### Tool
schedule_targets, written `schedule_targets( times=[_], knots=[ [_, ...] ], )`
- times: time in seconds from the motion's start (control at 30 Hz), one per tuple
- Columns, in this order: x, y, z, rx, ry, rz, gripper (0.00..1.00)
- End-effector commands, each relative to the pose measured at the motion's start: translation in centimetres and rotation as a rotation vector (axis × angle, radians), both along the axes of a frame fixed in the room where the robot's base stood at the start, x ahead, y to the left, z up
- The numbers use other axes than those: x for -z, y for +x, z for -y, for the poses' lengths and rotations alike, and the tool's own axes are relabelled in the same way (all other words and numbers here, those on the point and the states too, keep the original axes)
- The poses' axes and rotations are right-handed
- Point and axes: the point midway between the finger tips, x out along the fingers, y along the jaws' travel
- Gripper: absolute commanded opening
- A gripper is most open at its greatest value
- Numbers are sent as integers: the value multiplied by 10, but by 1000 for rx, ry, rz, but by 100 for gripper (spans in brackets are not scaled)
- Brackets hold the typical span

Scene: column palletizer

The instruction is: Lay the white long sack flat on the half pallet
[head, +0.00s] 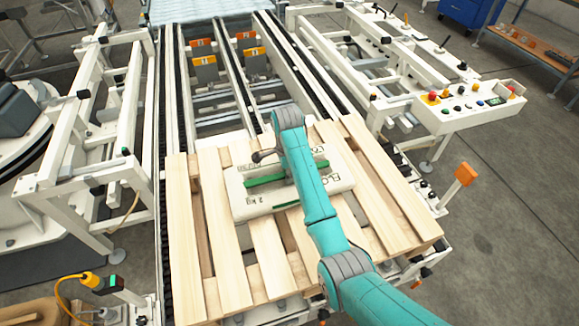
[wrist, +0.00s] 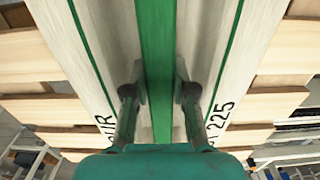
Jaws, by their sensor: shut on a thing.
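The white long sack (head: 262,203) has green bands and dark print, including "2 kg". In the head view it lies level over the middle of the wooden half pallet (head: 218,235); whether its underside touches the slats cannot be told. The sack (wrist: 85,45) fills the middle of the wrist view, with a green band running between the fingers. My gripper (wrist: 159,92) is shut on the sack from above, one finger on each side of the green band. In the head view my teal arm hides the gripper's fingers and part of the sack.
The pallet rests at the near end of a roller and chain conveyor (head: 240,110). A control box with buttons (head: 470,108) stands at the right, and an orange sensor post (head: 466,173) is near the pallet's right edge. Bare slats surround the sack.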

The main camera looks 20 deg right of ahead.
Motion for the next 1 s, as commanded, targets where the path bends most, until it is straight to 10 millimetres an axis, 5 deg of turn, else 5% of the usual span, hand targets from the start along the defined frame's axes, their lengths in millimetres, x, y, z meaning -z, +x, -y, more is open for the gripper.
schedule_targets(
  times=[0.33, 0.37, 0.47, 0.83, 1.0],
  knots=[
    [-2, 3, 0, 0, 0, 8, 0],
    [1, 1, 0, 0, 0, 2, 30],
    [1, 1, 0, 0, 0, 2, 51],
    [-1, 1, 0, 0, 0, 2, 51],
    [-20, 9, 8, -1, 0, 5, 51]
  ],
)
